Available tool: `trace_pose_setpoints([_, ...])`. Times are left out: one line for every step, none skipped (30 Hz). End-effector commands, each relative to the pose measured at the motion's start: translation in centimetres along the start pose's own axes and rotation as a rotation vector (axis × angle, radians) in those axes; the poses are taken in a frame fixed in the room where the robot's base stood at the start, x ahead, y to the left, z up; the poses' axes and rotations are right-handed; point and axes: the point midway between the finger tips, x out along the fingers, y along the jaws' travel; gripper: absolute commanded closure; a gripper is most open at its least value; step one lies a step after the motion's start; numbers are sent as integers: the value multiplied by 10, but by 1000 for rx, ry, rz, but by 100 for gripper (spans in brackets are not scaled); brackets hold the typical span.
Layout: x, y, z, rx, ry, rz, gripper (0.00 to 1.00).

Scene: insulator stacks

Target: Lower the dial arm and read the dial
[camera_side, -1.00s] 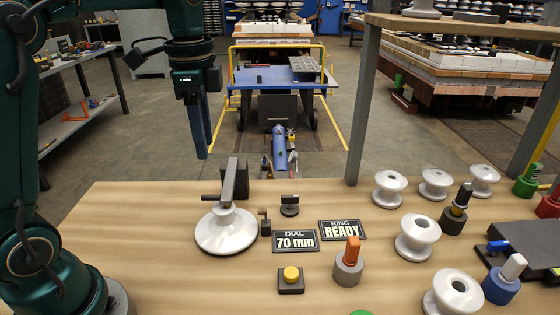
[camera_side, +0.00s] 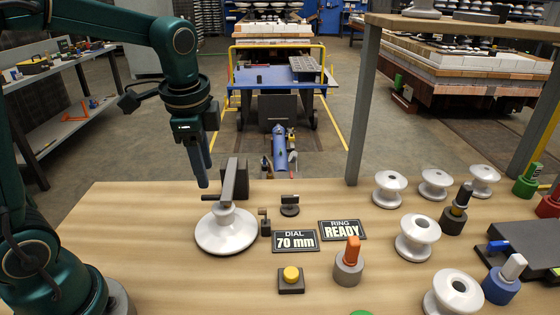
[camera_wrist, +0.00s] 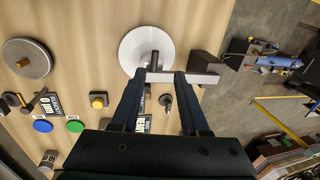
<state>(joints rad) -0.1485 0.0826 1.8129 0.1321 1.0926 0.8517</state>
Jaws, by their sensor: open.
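The dial arm (camera_side: 229,182) is a grey bar running from a dark block (camera_side: 241,178) to just above the head of a white insulator (camera_side: 226,233). A dark handle (camera_side: 210,198) sticks out on its left. I cannot tell whether the bar touches the insulator. The dial sign (camera_side: 296,241) reads "70 mm". My gripper (camera_side: 203,184) hangs above and behind the handle, to the left of the bar. In the wrist view my gripper (camera_wrist: 157,76) is open, its fingers either side of the bar's near end (camera_wrist: 176,77) in the picture; they look apart from it.
A yellow button (camera_side: 291,275) and an orange-handled plug gauge (camera_side: 349,262) stand in front. Several white insulators (camera_side: 417,237) occupy the right. The left of the wooden bench (camera_side: 130,225) is clear.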

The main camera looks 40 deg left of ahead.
Motion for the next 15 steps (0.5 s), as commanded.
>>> trace_pose_setpoints([1,5,1,14,-2,0,55])
trace_pose_setpoints([2,8,2,20,-4,2,55])
trace_pose_setpoints([3,10,1,27,-3,1,55])
trace_pose_setpoints([5,9,0,29,0,-1,55])
trace_pose_setpoints([8,10,0,30,-1,0,55])
trace_pose_setpoints([13,10,0,29,-1,1,55])
trace_pose_setpoints([17,10,1,28,-2,2,55])
trace_pose_setpoints([21,10,1,28,-3,3,55])
trace_pose_setpoints([26,10,1,27,-2,3,55])
trace_pose_setpoints([30,10,1,27,-3,3,55])
trace_pose_setpoints([34,10,1,27,-2,3,55])
trace_pose_setpoints([38,9,0,27,-2,3,55])
trace_pose_setpoints([41,9,0,27,-2,2,55])
trace_pose_setpoints([44,9,0,27,-1,2,55])
trace_pose_setpoints([46,9,0,27,-1,2,55])
